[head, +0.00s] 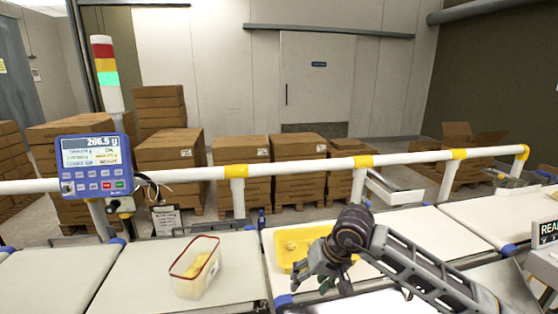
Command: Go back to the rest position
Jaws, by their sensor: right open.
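My right gripper (318,274) comes in from the lower right and hangs over the belt at the middle right, in front of a yellow tray (284,262). Its fingers look apart, with nothing seen between them. The tray is partly hidden behind the gripper and arm; a small yellow item (291,245) lies in it. A clear tub with a red rim (187,285) stands on the belt to the left, apart from the gripper, with something yellow inside. My left gripper is not in view.
A white rail with yellow joints (300,168) runs across behind the belts. A blue weight display (94,168) reading about 266.5 g and a signal tower (107,75) stand at the left. Cardboard boxes (240,160) are stacked beyond the rail. The left belt (55,278) is clear.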

